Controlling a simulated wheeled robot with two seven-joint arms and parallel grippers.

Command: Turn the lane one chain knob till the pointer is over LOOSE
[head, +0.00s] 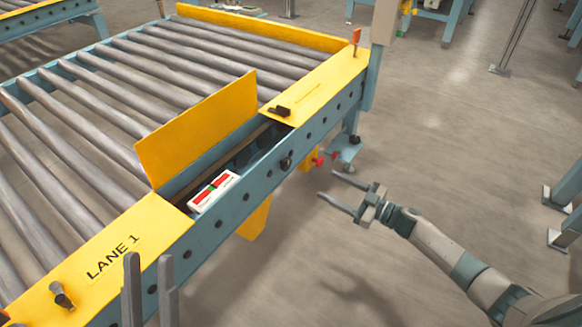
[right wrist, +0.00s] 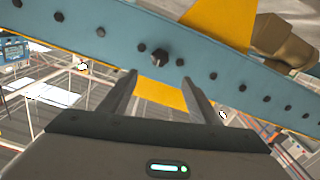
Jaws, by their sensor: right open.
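The lane one chain knob appears to be the larger black knob (head: 285,163) on the blue side rail; it also shows in the right wrist view (right wrist: 160,57). A small white indicator plate (head: 213,191) with red and green marks lies in the opening beside the raised yellow lid (head: 198,125). Its pointer and lettering are too small to read. My right gripper (head: 342,186) is open and empty, apart from the rail; in its wrist view the knob shows beyond and between the fingertips. My left gripper (head: 149,257) is open and empty near the LANE 1 label.
The blue conveyor rail (head: 225,222) carries a row of smaller black bolts. Grey rollers (head: 95,125) fill the lane behind it.

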